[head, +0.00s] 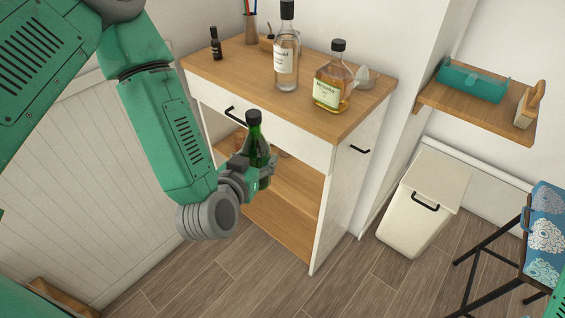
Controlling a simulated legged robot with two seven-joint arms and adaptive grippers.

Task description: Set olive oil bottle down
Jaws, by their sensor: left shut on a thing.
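The olive oil bottle (254,136) is dark green with a black cap and is upright. My left gripper (262,172) is shut on its lower part and holds it in front of the cabinet (315,153), below the level of its wooden top. The bottle's base is hidden by the gripper. The cabinet has a drawer front and an open wooden shelf below. I cannot tell whether the bottle touches anything besides the gripper. My right gripper is not in view.
On the cabinet top (240,68) stand a tall clear bottle (286,55), an amber bottle (333,80), a small dark bottle (215,44) and a pencil cup (251,29). A white bin (415,213), a wall shelf (470,112) and a stool (541,215) are at right.

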